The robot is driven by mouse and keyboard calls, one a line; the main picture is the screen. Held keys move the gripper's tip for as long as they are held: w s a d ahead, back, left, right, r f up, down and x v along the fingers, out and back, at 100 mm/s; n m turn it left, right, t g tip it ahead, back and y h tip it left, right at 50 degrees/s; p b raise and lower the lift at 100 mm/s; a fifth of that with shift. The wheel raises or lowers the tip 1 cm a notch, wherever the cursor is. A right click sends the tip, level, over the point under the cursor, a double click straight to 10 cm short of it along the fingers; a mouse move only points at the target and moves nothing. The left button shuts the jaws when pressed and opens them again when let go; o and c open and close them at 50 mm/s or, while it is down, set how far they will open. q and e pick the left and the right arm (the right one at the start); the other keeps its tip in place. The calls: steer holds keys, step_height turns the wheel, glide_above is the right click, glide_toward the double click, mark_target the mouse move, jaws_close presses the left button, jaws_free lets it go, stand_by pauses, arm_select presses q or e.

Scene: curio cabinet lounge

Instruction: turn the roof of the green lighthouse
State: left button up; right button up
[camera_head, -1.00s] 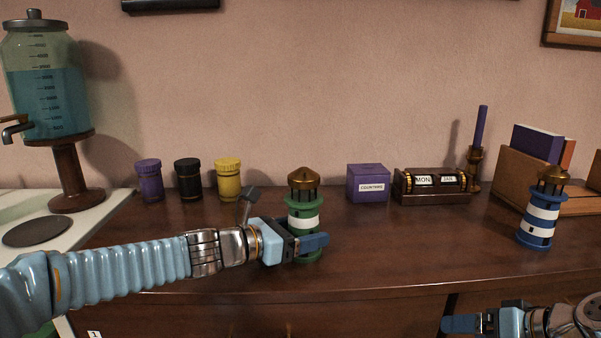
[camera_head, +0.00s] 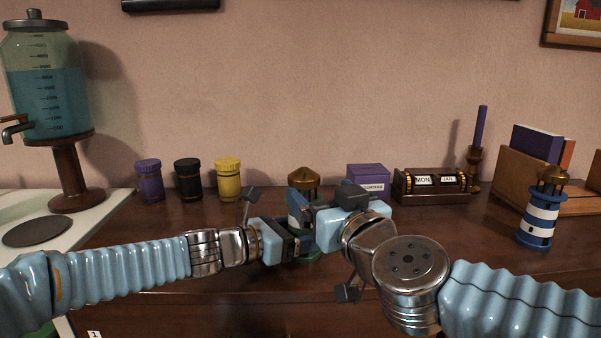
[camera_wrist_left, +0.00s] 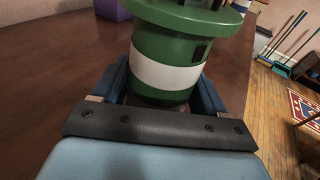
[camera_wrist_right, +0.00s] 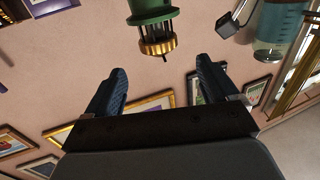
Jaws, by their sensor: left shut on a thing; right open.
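The green lighthouse (camera_wrist_left: 168,65), with a white band and a brass roof (camera_head: 304,178), stands upright on the brown cabinet top. My left gripper (camera_head: 297,246) is shut around its lower body; the left wrist view shows the two fingers on either side of the base (camera_wrist_left: 160,95). My right gripper (camera_head: 312,222) is just to the right of the lighthouse and partly hides its body. In the right wrist view, the open fingers (camera_wrist_right: 157,85) are empty, and the brass roof (camera_wrist_right: 157,46) is beyond their tips, near the middle between them.
A blue and white lighthouse (camera_head: 540,220) stands at the right. Purple (camera_head: 150,182), black (camera_head: 188,180) and yellow (camera_head: 229,181) jars stand to the left. A purple box (camera_head: 368,172) and a calendar block (camera_head: 432,187) stand behind the right gripper. The front right cabinet top is clear.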

mark_target(300, 172)
steer(key=x, duration=1.1)
steer(key=shift+w+f, duration=0.1)
steer(key=shift+w, duration=0.15)
steer(key=c, duration=1)
steer(key=shift+m+h, duration=0.4)
steer(key=shift+h, duration=0.2)
steer(key=shift+d+m+t+h, duration=0.2)
steer(key=shift+m+t+h, duration=0.2)
steer(key=shift+m+h, duration=1.1)
steer(key=shift+n+h, duration=0.3)
steer(key=o, duration=1)
